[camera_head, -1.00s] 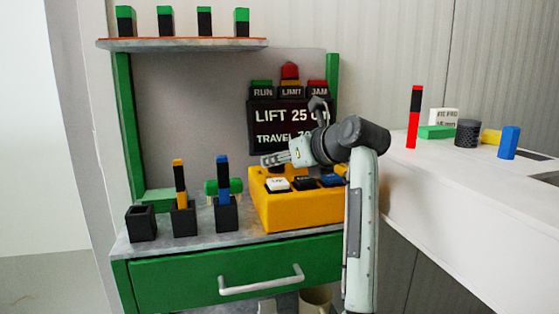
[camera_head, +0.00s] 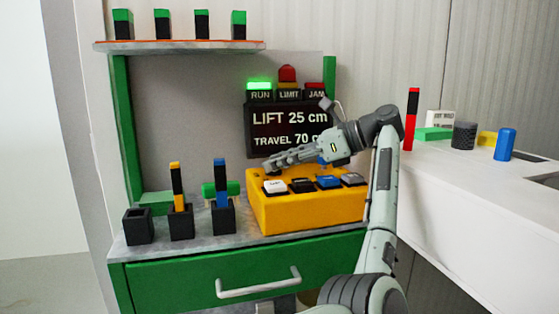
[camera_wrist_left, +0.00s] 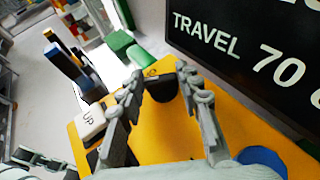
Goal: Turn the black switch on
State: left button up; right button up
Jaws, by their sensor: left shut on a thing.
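The black switch (camera_wrist_left: 161,88) stands at the far edge of the yellow control box (camera_head: 310,213). In the left wrist view it sits between the two fingertips of my left gripper (camera_wrist_left: 162,76), which is shut on it. In the head view my left gripper (camera_head: 268,164) is over the back left of the box, and its fingers hide the switch. The RUN lamp (camera_head: 259,86) is lit bright green. The black display (camera_head: 285,130) reads LIFT 25 cm and TRAVEL 70.
The box top carries a white UP button (camera_head: 275,186), a black button (camera_head: 302,185), a blue button (camera_head: 328,182) and a grey one (camera_head: 353,179). Black holders with coloured bars (camera_head: 221,190) stand to its left. A white counter (camera_head: 440,185) lies to the right.

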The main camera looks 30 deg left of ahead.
pick_arm(q)
jog(key=shift+g, duration=0.3)
jog(key=o, duration=1.2)
jog(key=shift+c, duration=0.2)
jog(key=shift+v, duration=3.8)
jog(key=shift+a, duration=0.1)
